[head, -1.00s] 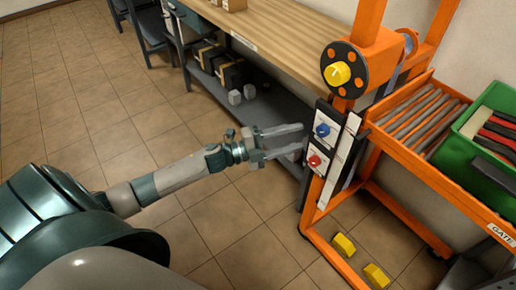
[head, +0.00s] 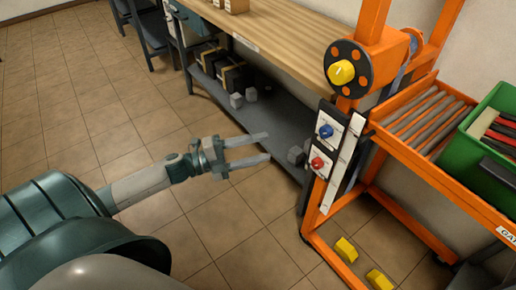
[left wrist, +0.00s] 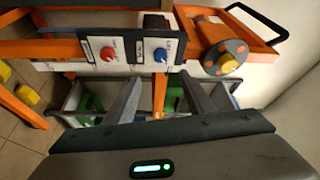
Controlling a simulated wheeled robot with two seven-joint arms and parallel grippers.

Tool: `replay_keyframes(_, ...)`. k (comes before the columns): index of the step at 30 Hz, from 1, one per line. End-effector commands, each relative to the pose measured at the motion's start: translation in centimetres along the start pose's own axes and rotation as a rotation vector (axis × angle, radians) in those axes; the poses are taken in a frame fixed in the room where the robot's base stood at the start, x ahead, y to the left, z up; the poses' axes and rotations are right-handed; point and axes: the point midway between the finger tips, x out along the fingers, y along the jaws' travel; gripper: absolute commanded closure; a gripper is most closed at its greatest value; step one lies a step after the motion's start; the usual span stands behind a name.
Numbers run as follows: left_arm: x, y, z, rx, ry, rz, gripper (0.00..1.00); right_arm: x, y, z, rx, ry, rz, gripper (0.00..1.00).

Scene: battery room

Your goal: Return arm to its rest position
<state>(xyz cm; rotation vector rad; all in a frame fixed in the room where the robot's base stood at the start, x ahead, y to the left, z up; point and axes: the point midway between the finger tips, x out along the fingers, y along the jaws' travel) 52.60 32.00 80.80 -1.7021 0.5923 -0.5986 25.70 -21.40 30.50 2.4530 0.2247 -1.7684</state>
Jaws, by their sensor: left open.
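My left arm comes in from the left in the head view. Its left gripper (head: 266,148) is open and empty, its two grey fingers apart and pointing right toward the control panel (head: 328,160). A clear gap separates the fingertips from the panel. The open fingers also show in the left wrist view (left wrist: 150,100), with the panel (left wrist: 128,50) ahead of them. The panel carries a blue knob (head: 326,131) and a red knob (head: 317,163). My right gripper is not in view.
An orange roller cart (head: 440,170) with a yellow-hubbed wheel (head: 341,72) and a green bin (head: 490,150) stands at right. A wooden workbench (head: 290,38) with a lower shelf is behind. Yellow blocks (head: 346,249) lie low by the cart. Tiled floor (head: 110,135) is open at left.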

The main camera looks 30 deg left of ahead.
Motion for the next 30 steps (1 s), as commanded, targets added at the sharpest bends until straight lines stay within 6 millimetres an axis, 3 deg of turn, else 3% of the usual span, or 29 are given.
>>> replay_keyframes(12, 0.0, 0.1, 0.1, -0.002, -0.002, 0.0, 0.51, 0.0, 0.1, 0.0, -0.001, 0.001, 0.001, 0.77)
replay_keyframes(17, -0.1, 1.4, 0.9, -0.052, -0.052, -0.002, 0.51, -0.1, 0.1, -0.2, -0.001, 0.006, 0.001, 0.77)
replay_keyframes(20, -0.5, 3.7, 2.3, -0.133, -0.136, -0.001, 0.51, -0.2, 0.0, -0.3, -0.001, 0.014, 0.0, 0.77)
replay_keyframes(23, -1.3, 7.4, 4.0, -0.253, -0.258, 0.004, 0.51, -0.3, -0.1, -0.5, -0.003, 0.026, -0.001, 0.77)
replay_keyframes(27, -3.2, 14.9, 5.5, -0.468, -0.464, 0.025, 0.51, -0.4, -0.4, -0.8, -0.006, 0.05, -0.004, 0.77)
replay_keyframes(30, -4.9, 21.1, 5.4, -0.627, -0.612, 0.053, 0.51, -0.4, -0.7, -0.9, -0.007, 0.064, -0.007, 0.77)
